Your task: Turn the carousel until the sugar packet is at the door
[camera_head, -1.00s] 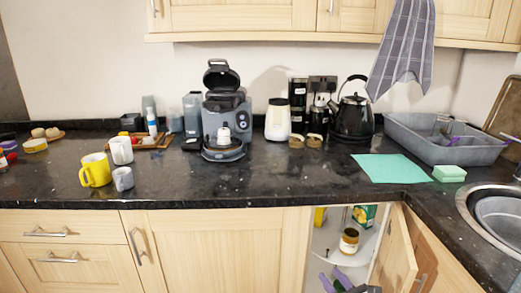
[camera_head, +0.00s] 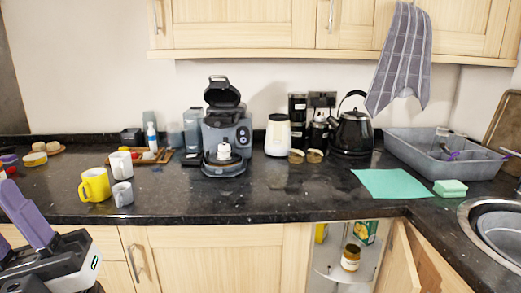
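The carousel (camera_head: 332,272) is a pale round shelf inside the open corner cupboard, below the counter. On it stand a jar with a dark lid and pale label (camera_head: 351,258), a green and yellow box (camera_head: 364,232) behind it, and a yellow item (camera_head: 321,232) partly hidden by the cupboard's left edge. I cannot tell whether any of these is the sugar packet. The cupboard door (camera_head: 398,262) stands open on the right. My gripper (camera_head: 22,212), with purple fingers, is at the lower left, far from the carousel. Its fingers are partly cut off by the frame.
The black counter edge (camera_head: 220,217) runs above the cupboard opening. Mugs (camera_head: 95,185), a coffee machine (camera_head: 225,135), a kettle (camera_head: 352,130) and a grey basin (camera_head: 432,160) stand on the counter. A teal cloth (camera_head: 392,183) lies near the corner. The front of the opening is clear.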

